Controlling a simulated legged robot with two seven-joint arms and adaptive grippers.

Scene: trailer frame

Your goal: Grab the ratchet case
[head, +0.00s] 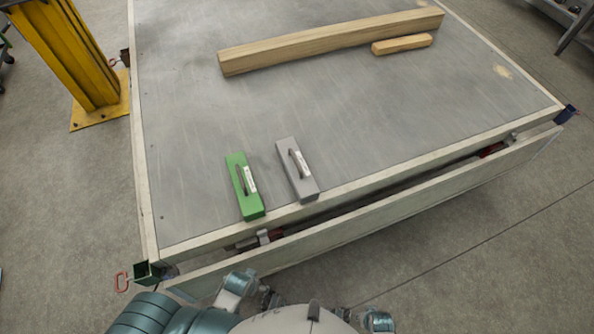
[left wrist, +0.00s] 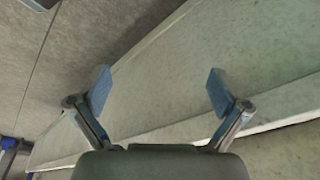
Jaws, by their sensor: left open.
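Two slim cases with handles and white labels lie side by side near the front edge of the flat grey trailer bed (head: 190,110). One is a green case (head: 246,198) on the left, the other a grey case (head: 297,168) on its right, with a small gap between them. I cannot read the labels to tell which is the ratchet case. My left gripper (left wrist: 158,91) is open and empty in the left wrist view, its blue-tipped fingers spread over a pale panel. Neither case shows in that view. My right gripper is not clearly seen.
A long wooden beam (head: 330,42) and a short wood block (head: 402,44) lie at the back of the bed. A side panel (head: 370,220) hangs along the front edge, with a gap behind it. A yellow post (head: 72,52) stands at the left.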

